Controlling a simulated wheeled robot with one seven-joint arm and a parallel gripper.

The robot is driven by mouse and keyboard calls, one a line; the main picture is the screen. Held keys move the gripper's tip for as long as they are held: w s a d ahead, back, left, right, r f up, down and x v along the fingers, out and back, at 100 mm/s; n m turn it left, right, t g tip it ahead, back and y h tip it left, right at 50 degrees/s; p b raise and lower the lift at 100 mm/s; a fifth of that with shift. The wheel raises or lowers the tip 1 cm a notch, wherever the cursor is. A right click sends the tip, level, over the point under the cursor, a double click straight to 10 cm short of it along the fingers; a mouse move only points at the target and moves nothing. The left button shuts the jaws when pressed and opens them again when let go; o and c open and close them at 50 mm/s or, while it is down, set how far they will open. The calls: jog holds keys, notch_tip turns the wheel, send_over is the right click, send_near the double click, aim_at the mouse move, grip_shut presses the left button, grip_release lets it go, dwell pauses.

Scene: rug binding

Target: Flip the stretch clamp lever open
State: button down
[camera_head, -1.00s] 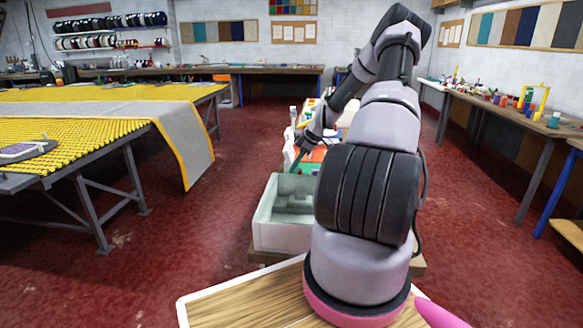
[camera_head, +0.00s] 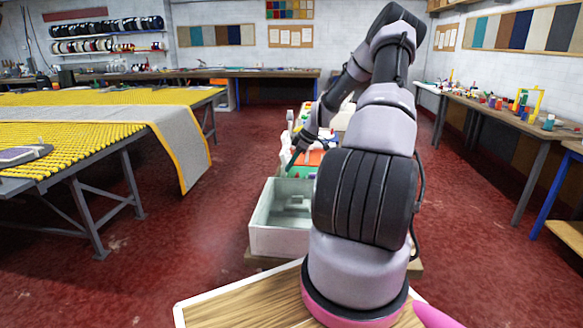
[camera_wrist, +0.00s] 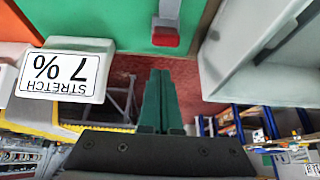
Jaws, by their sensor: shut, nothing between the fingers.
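A short grey lever with a red tip (camera_wrist: 166,36), apparently the clamp lever, shows at the top of the wrist view against a green panel (camera_wrist: 130,25). My gripper's green fingers (camera_wrist: 161,85) are together and empty. In the wrist picture they are below the red tip, with a visible gap between. A white block labelled "STRETCH 7%" (camera_wrist: 58,75) appears upside down to the left. In the head view my gripper (camera_head: 290,166) is beside the orange and green unit (camera_head: 312,158); the lever cannot be made out there.
An open grey-white bin (camera_head: 262,236) stands in front of the unit, and a grey box wall (camera_wrist: 215,70) fills the wrist view's right. A table with yellow ribbed covering (camera_head: 70,122) and a grey rug (camera_head: 185,150) stands left. A workbench (camera_head: 480,103) runs along the right. Red floor between is clear.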

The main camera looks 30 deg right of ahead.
jog(key=v, duration=0.9)
jog(key=shift+a+r, duration=0.25)
jog(key=shift+r, duration=0.15)
jog(key=shift+w, duration=0.1)
